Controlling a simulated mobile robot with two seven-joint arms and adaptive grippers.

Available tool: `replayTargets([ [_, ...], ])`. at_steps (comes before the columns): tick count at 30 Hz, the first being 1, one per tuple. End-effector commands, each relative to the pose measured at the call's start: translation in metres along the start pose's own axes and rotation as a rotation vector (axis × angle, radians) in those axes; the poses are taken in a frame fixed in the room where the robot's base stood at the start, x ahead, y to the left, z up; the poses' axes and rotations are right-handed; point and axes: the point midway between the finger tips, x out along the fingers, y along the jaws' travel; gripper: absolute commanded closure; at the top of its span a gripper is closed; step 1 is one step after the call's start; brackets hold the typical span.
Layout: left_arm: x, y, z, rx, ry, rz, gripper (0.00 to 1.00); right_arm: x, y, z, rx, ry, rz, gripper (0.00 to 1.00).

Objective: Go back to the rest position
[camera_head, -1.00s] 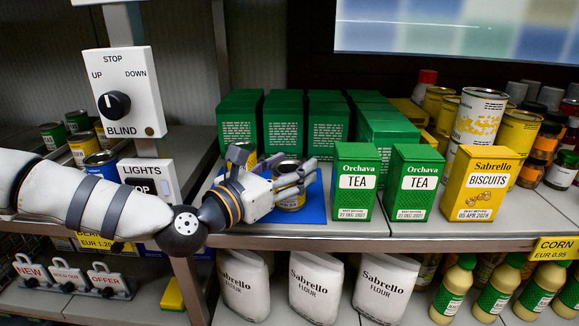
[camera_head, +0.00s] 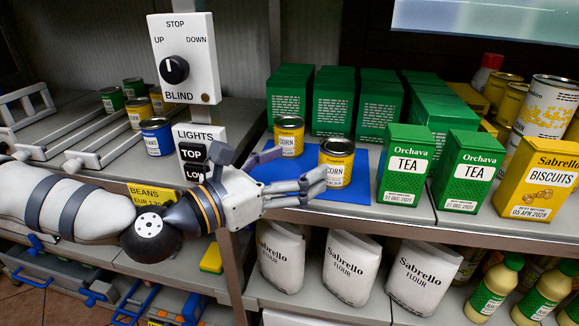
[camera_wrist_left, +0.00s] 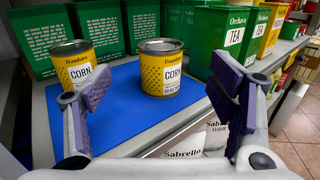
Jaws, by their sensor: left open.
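My left gripper (camera_head: 292,172) is open and empty at the front edge of the shelf, its fingers pointing right. A yellow corn can (camera_head: 335,163) stands upright on a blue mat (camera_head: 352,195), just beyond the fingertips. A second corn can (camera_head: 289,136) stands farther back on the mat. In the left wrist view, the nearer can (camera_wrist_left: 161,67) is ahead, between the spread fingers (camera_wrist_left: 162,100) and apart from them. The other can (camera_wrist_left: 80,64) is behind the left finger. My right gripper is not in view.
The blind knob panel (camera_head: 184,58) and lights switch (camera_head: 197,150) are by the post behind my arm. Flour bags (camera_head: 350,262) stand on the lower shelf.

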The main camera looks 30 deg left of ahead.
Motion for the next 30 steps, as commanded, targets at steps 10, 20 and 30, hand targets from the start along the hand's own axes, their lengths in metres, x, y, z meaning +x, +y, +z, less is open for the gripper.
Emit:
replayTargets([
  [10,-0.013,-0.020,-0.018,0.064,0.070,-0.049,0.23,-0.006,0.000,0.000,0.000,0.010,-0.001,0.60],
  [20,-0.167,-0.173,-0.205,0.943,0.625,-0.895,0.23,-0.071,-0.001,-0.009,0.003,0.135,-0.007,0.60],
  [30,-0.387,-0.147,-0.237,1.726,0.429,-2.077,0.23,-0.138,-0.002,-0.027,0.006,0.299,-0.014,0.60],
])
